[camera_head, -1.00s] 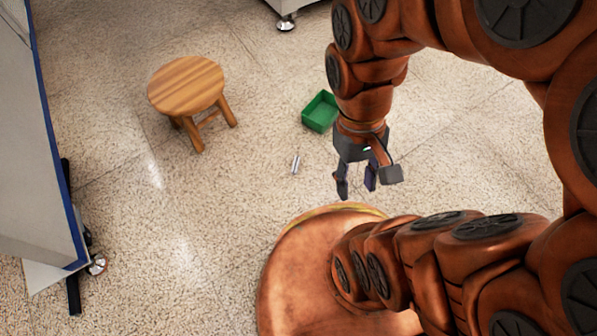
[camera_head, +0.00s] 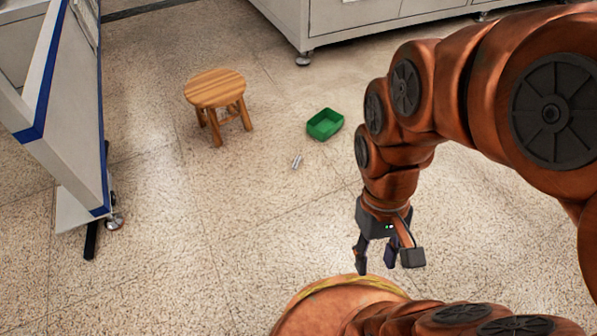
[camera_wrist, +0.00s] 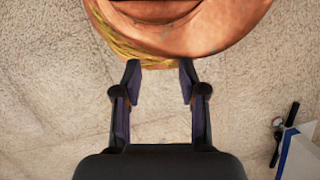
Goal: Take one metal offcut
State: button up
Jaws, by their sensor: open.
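Small silvery metal pieces (camera_head: 297,161), which look like the offcuts, lie on the speckled floor in the head view, close together; their exact number is hard to tell. My gripper (camera_head: 376,270) hangs pointing down, to the right of them and nearer to my base, well apart from them. In the wrist view my gripper (camera_wrist: 158,68) shows its two fingers spread with nothing between them. The metal pieces do not show in the wrist view.
A green open bin (camera_head: 325,124) stands on the floor just beyond the metal pieces. A wooden stool (camera_head: 215,90) stands to their left. A white panel with blue edging (camera_head: 75,110) is at far left, grey cabinets (camera_head: 345,22) at the back. The floor between is clear.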

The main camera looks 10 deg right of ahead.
aim_at(295, 166)
jog(key=u, duration=0.25)
jog(key=i, duration=0.9)
jog(key=u, duration=0.4)
